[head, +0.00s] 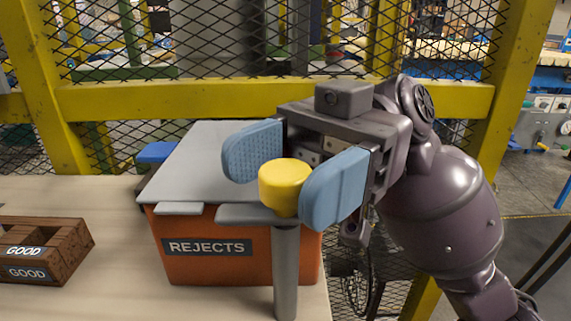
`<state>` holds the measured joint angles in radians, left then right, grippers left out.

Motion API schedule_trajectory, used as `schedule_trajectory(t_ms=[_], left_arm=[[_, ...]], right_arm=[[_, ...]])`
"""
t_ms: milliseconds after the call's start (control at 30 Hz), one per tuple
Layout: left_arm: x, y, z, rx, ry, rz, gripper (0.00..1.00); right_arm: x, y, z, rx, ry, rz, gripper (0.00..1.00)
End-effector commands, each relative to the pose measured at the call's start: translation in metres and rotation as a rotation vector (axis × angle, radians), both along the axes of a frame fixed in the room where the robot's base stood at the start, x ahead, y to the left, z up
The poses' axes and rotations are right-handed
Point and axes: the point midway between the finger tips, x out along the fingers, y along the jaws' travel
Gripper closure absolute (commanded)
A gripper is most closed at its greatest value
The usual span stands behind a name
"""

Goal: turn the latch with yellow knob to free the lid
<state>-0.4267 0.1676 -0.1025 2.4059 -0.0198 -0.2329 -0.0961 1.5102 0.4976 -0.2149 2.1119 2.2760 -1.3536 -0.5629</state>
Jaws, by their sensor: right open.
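The yellow knob (284,184) sits at the top of a grey post (286,270) in front of the bin. A flat grey latch arm (240,214) reaches left from under the knob, over the front edge of the lid. The grey lid (205,160) lies flat on the orange bin (190,265), which is labelled REJECTS. My right gripper (293,176) is open, with one blue finger to the left behind the knob and the other to its right. I cannot tell whether either finger touches the knob. My left gripper is not in view.
A brown wooden tray (75,240) labelled GOOD stands at the left on the pale table (110,285). A blue object (156,152) shows behind the bin. A yellow-framed mesh fence (170,101) runs behind the table. The table between tray and bin is clear.

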Motion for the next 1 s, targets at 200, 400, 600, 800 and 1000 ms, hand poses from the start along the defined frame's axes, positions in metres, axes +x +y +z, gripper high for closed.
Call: schedule_trajectory(t_ms=[200,400,600,800,1000], left_arm=[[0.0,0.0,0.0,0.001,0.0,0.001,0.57],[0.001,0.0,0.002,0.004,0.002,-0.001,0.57],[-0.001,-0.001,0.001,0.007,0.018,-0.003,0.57],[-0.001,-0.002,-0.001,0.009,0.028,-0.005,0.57],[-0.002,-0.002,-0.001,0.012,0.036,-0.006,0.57]], right_arm=[[0.004,-0.003,0.0,-0.001,0.001,-0.002,0.37],[0.024,-0.023,0.001,-0.001,0.001,-0.004,0.37],[0.051,-0.049,0.001,-0.001,0.0,-0.003,0.37],[0.07,-0.067,0.001,0.0,0.0,-0.002,0.37],[0.077,-0.075,0.0,0.0,0.001,0.0,0.37]])
